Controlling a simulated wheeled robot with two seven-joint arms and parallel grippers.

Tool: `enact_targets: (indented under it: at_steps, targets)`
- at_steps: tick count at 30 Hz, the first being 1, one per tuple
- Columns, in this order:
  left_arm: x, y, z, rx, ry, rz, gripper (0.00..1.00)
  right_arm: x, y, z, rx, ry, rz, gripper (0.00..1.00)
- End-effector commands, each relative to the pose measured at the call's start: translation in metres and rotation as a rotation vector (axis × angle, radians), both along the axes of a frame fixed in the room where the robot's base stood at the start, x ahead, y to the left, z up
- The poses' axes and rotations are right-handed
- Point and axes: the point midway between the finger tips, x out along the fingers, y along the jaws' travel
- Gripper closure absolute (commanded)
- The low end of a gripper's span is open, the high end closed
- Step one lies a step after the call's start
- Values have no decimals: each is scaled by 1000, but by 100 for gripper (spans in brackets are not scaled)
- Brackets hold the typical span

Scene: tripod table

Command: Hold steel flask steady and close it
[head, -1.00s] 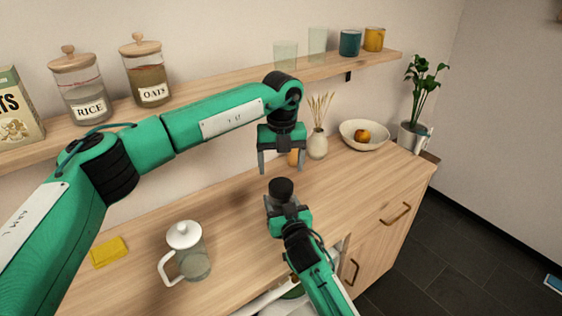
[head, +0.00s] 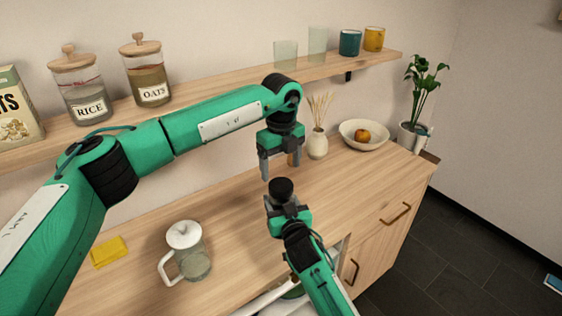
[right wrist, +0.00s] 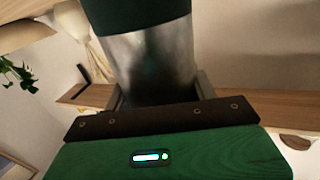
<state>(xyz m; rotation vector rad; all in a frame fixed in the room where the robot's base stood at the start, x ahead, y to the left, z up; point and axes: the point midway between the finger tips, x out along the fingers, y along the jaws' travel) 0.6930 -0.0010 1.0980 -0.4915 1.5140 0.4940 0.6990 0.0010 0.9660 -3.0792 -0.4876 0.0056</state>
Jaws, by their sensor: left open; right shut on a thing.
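A glass jug (head: 190,262) with a white lid and a yellow cloth (head: 109,252) lie left on the counter (head: 235,240). A vase (head: 317,146) and fruit bowl (head: 352,137) stand behind. A shelf (head: 210,90) with jars runs above my left arm.

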Motion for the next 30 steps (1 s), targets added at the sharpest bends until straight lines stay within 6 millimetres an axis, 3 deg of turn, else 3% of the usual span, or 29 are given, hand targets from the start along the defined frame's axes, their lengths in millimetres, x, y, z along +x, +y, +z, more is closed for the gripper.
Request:
enact_targets:
  at_steps: [13,26,30]
  targets:
    - [0,0,-64,0,1,0,22,0,0,0,1,1,0,100]
    - [0,0,-72,1,1,0,22,0,0,-1,1,1,0,100]
    - [0,0,-72,1,1,0,49,0,0,-1,1,1,0,100]
